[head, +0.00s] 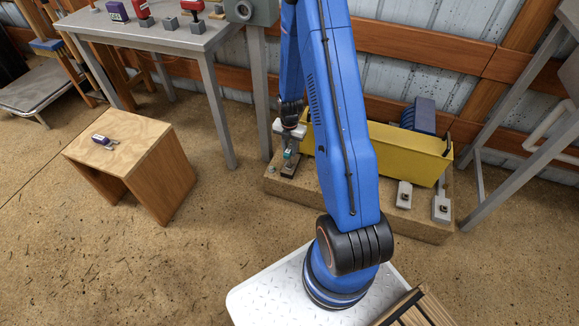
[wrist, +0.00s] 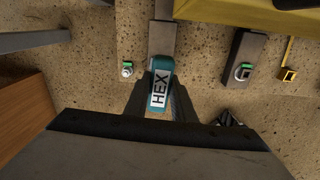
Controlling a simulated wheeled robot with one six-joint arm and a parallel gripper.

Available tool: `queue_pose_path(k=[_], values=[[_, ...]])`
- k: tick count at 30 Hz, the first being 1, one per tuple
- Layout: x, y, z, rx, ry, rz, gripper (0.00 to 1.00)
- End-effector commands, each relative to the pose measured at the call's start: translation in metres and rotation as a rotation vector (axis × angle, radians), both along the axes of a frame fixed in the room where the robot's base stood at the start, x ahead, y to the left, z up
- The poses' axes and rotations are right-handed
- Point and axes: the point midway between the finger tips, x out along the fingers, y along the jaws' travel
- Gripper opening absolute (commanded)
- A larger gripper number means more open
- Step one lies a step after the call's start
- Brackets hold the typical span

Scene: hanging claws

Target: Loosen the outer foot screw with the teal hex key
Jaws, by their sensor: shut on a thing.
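The teal hex key (wrist: 160,88), its handle marked HEX, is between the fingers of my gripper (wrist: 158,100) in the wrist view. My gripper is shut on it. In the head view the key (head: 288,155) is small, below my gripper (head: 289,148), over a dark foot plate (head: 290,169) at the left end of a low plinth. In the wrist view a grey foot plate (wrist: 162,38) runs beyond the key, whose handle hides any screw under it. Another dark foot (wrist: 246,52) to the right carries a screw with a green mark (wrist: 243,72). I cannot tell whether the key's tip touches a screw.
A yellow beam (head: 400,155) lies along the plinth (head: 390,218); two pale feet (head: 404,194) stand at its right. A small green-topped piece (wrist: 127,69) is left of the key. A wooden stool (head: 145,130) with a purple tool (head: 103,140) and a grey bench (head: 170,38) stand left.

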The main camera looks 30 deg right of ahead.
Motion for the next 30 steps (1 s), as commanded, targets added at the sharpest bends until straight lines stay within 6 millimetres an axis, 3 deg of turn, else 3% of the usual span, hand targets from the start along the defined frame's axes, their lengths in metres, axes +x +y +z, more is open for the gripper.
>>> queue_pose_path(k=[30], values=[[0.0,0.0,0.022,0.0,0.0,0.0,0.0]])
